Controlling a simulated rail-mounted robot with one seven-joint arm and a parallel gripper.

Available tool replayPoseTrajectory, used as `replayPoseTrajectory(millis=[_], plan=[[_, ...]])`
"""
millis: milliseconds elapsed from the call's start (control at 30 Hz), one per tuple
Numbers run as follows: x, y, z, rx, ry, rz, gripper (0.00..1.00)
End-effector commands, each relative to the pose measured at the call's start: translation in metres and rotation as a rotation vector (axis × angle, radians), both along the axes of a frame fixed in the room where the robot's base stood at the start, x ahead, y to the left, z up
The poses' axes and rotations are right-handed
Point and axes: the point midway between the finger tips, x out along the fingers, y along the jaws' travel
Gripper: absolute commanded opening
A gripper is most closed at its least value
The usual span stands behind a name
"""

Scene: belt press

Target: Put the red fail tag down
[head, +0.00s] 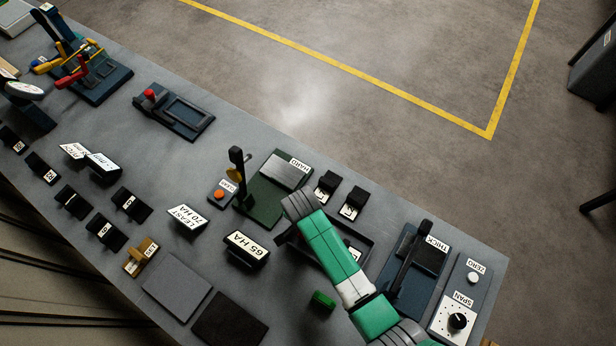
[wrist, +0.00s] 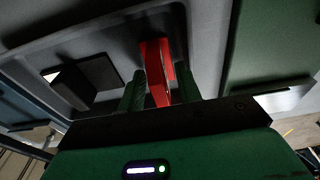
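The red fail tag (wrist: 157,75) stands edge-on between the green fingers of my gripper (wrist: 160,92) in the wrist view, and the fingers appear closed on it. Behind it is the floor of a shallow dark tray (wrist: 110,40). I cannot tell whether the tag touches the tray floor. A green tag (head: 322,299) lies on the bench left of my arm.
A black block (wrist: 92,78) sits in the tray beside the tag. A green HARD stand (head: 265,205) is left of the tray, the THICK device (head: 408,275) right. A 65 HA sign (head: 245,250) stands near my arm. Bench is bare around the green tag.

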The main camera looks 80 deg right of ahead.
Motion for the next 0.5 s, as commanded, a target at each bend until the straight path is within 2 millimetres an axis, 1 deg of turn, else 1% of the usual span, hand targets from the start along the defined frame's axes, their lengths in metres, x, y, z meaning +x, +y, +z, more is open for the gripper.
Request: replayPoseTrajectory(millis=[67, 167, 400, 500], plan=[[0.0, 0.0, 0.003, 0.0, 0.0, 0.0, 0.34], [0.001, 0.001, 0.017, -0.002, -0.002, 0.0, 0.34], [0.004, 0.008, 0.078, -0.003, -0.003, 0.001, 0.34], [0.004, 0.01, 0.099, -0.002, -0.002, 0.0, 0.34]])
